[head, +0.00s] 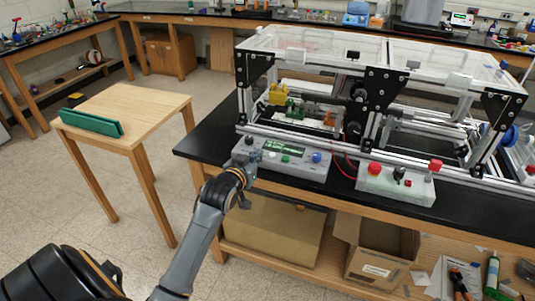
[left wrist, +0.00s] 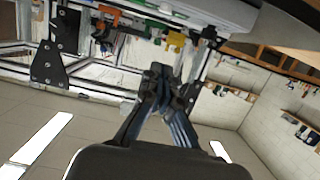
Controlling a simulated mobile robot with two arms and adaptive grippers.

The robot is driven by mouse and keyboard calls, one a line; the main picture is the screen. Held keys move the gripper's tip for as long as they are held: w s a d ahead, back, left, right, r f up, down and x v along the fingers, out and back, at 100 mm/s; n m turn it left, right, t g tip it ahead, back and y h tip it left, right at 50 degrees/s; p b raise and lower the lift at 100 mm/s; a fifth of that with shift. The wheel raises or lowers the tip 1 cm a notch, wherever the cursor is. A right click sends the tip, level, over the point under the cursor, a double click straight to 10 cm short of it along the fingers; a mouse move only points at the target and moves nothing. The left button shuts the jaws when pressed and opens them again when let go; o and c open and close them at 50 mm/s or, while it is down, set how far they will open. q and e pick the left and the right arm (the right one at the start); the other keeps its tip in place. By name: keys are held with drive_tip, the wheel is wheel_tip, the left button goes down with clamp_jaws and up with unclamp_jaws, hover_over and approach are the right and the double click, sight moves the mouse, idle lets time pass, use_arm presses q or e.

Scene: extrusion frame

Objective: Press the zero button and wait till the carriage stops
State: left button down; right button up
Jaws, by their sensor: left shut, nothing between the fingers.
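The grey control box (head: 325,169) on the black bench front has a small green-lit display (head: 285,147), a green button (head: 285,158) and a blue button (head: 316,157). I cannot read which button is the zero button. My left gripper (head: 246,155) is shut and empty at the box's left end; whether it touches the box is unclear. Its closed fingers (left wrist: 161,78) show in the left wrist view. Behind the box, inside the extrusion frame (head: 290,133), are a yellow part (head: 277,95) and green and orange parts. I cannot tell which is the carriage. My right gripper is not in view.
A wooden table (head: 130,105) with a green tray-like piece (head: 90,122) stands left. Cardboard boxes (head: 270,230) sit under the bench.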

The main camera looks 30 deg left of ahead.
use_arm(q)
drive_tip(key=w, duration=0.1)
drive_tip(key=p, duration=0.2)
hover_over(268, 161)
wheel_tip(268, 161, down, 2)
wheel_tip(268, 161, down, 3)
drive_tip(key=shift+f, duration=0.2)
drive_tip(key=shift+f+p, duration=0.3)
drive_tip(key=shift+f, duration=0.2)
